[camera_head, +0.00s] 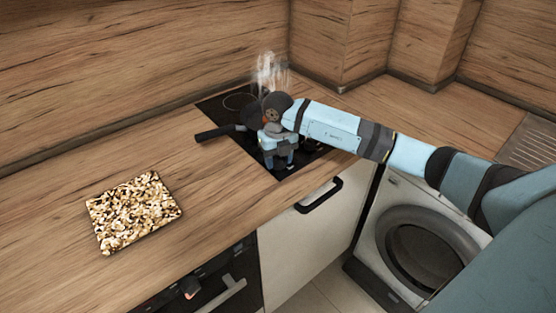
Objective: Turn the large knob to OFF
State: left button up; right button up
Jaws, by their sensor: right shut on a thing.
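My right gripper (279,160) points down at the front part of the black hob (291,173), its fingers close to the hob surface. It is shut on the large knob, which the fingers and wrist hide, so I cannot read its setting. My right arm comes in from the right, over the counter's front edge. My left gripper is not in view.
A pan with a black handle (214,134) stands on the hob, mostly behind my wrist, with steam (271,72) above it. A speckled board (133,211) lies on the wooden counter. An oven (215,284) and a washing machine (425,245) are below.

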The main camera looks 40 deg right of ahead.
jog(key=shift+n+b, duration=0.35)
jog(key=shift+n, duration=1.15)
jog(key=o, duration=0.9)
jog(key=shift+r, duration=0.15)
notch_tip(320, 180, up, 14)
jog(key=shift+f, duration=0.2)
